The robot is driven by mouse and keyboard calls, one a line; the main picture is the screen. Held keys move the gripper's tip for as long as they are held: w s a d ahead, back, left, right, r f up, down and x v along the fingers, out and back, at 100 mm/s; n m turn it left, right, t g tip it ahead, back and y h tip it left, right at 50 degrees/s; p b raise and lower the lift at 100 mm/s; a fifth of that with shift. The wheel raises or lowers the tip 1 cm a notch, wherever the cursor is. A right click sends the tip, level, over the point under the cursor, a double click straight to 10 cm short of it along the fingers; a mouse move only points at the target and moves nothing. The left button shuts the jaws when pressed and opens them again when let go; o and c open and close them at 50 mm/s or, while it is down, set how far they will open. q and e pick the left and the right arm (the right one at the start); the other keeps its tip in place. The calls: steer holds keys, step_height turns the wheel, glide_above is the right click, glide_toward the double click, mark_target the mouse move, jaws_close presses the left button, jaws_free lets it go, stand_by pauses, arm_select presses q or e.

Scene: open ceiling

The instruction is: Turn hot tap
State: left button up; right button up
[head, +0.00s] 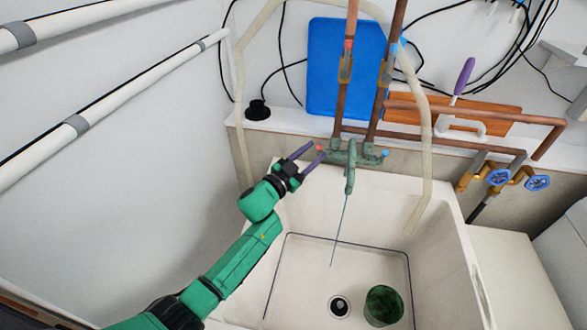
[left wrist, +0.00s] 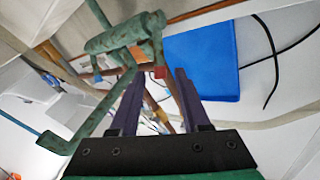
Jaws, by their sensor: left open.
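The green, worn faucet (head: 350,158) stands at the back rim of the sink, with its spout pointing forward. Its hot tap has a red end (head: 319,147) on the left; its cold tap has a blue end (head: 385,153) on the right. My left gripper (head: 314,152) is open and empty, its purple fingers at the hot tap. In the left wrist view the red end (left wrist: 158,72) shows between the fingertips, and the faucet body (left wrist: 125,35) lies above left. I cannot tell whether a finger touches the tap. My right gripper is out of view.
The white sink (head: 450,270) holds a dark green cup (head: 383,306) beside the drain (head: 339,306). A thin blue-grey line (head: 340,230) runs down from the spout. Copper pipes (head: 342,100) rise behind the faucet, before a blue board (head: 325,60). A pale hose (head: 427,130) hangs at right.

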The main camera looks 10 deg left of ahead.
arm_select(q)
steer(key=b+v, duration=0.1)
steer(key=v, duration=1)
steer(key=shift+s+a, duration=0.15)
steer(key=shift+s, duration=0.1)
